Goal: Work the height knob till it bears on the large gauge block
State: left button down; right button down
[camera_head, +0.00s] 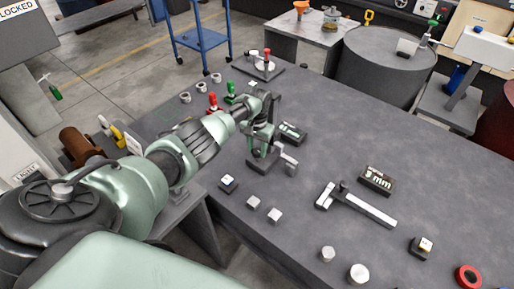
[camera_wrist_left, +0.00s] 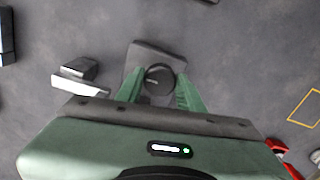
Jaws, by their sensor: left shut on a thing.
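My left gripper (camera_head: 262,131) reaches in from the left over a small stand with a dark base (camera_head: 262,163) on the grey table. In the left wrist view, the green fingers (camera_wrist_left: 160,88) are on both sides of a round black knob (camera_wrist_left: 159,76), shut on it. The stand's grey base (camera_wrist_left: 150,52) shows beyond the knob. A pale grey stepped piece (camera_head: 287,160) juts right from the stand; it also shows left of the fingers in the wrist view (camera_wrist_left: 78,77). I cannot tell which piece is the large gauge block, or whether anything bears on it. My right gripper is not in view.
Small metal blocks (camera_head: 253,202) lie in front of the stand, beside a dark pad with a block (camera_head: 228,182). A caliper-like tool (camera_head: 355,205) and a "mm" box (camera_head: 377,179) lie right. Red and green clamps (camera_head: 231,93) stand behind.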

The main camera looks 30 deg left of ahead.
aim_at(257, 150)
pick_arm(q)
jog(key=shift+r+n, duration=0.1)
jog(key=shift+n, duration=0.3)
jog(key=c, duration=0.9)
grip_release()
jog(key=shift+r+p, duration=0.35)
jog(key=shift+r, duration=3.5)
